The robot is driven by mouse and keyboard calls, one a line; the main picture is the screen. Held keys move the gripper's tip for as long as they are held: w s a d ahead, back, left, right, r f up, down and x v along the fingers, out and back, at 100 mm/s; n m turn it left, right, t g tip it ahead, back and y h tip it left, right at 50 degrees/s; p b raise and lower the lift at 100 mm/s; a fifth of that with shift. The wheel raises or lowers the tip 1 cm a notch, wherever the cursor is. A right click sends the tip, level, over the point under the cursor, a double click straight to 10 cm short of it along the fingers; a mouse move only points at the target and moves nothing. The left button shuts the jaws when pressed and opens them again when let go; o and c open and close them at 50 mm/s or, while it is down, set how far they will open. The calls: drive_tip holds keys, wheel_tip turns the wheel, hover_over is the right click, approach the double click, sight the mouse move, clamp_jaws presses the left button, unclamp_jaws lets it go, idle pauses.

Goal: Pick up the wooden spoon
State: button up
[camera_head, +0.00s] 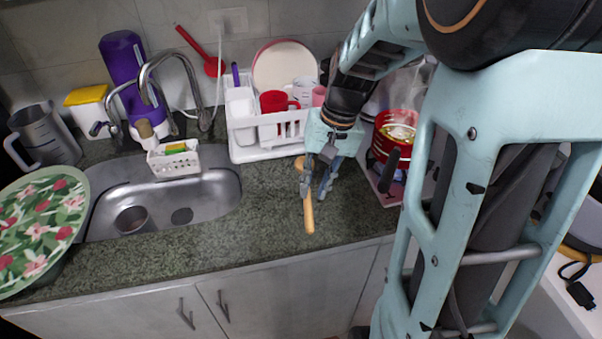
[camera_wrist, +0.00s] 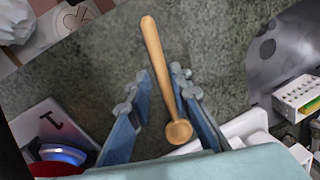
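The wooden spoon (camera_head: 308,212) lies on the dark green speckled counter, right of the sink, with its handle toward the counter's front edge. In the wrist view the spoon (camera_wrist: 158,66) runs between the two blue fingers, its round bowl near the palm and its handle reaching past the fingertips. My gripper (camera_head: 316,190) is over the spoon, pointing down, and partly hides it in the head view. In the wrist view my gripper (camera_wrist: 160,84) is open, with gaps visible between the spoon and the fingers. I cannot tell the exact height above the counter.
A white dish rack (camera_head: 245,154) with a red mug (camera_head: 275,102) stands behind my gripper. A red pot (camera_head: 384,146) is close on the right. The steel sink (camera_head: 215,200) is to the left. The counter in front is clear.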

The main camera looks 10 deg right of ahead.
sight(309, 203)
drive_tip(key=f, duration=0.5)
drive_tip(key=shift+w+a, duration=0.2)
drive_tip(key=shift+a, duration=0.2)
drive_tip(key=shift+c, duration=0.5)
clamp_jaws()
drive_tip(key=shift+r, duration=0.15)
